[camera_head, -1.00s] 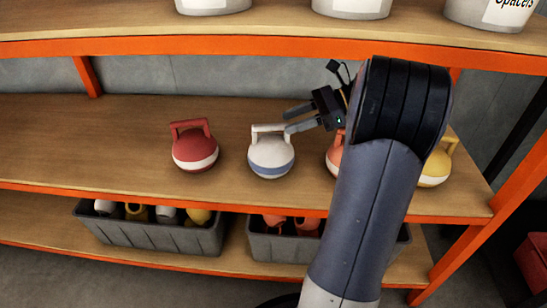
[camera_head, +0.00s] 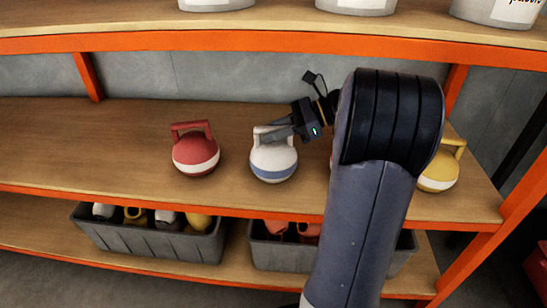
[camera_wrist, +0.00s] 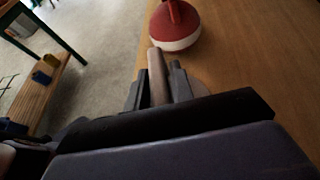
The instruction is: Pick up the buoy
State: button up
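The white buoy (camera_head: 274,164) with a blue band and a looped top handle stands upright on the middle shelf. My gripper (camera_head: 274,130) reaches its handle from the right. In the wrist view the handle (camera_wrist: 157,73) lies between my two fingers (camera_wrist: 160,88), with a narrow gap seeming to show beside it. The fingers look open around the handle; contact is hard to judge. A red buoy (camera_head: 196,157) with a white band stands to the left and also shows in the wrist view (camera_wrist: 177,28). A yellow buoy (camera_head: 439,172) stands at the right. Another is mostly hidden behind my arm.
The wooden shelf (camera_head: 90,150) has free room left of the red buoy. An upper shelf (camera_head: 120,24) with white buckets (camera_head: 355,5) hangs above. Grey crates (camera_head: 150,240) with buoys sit on the shelf below. An orange post (camera_head: 515,225) stands at the right.

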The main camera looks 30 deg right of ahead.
grip_shut()
dwell(0.5)
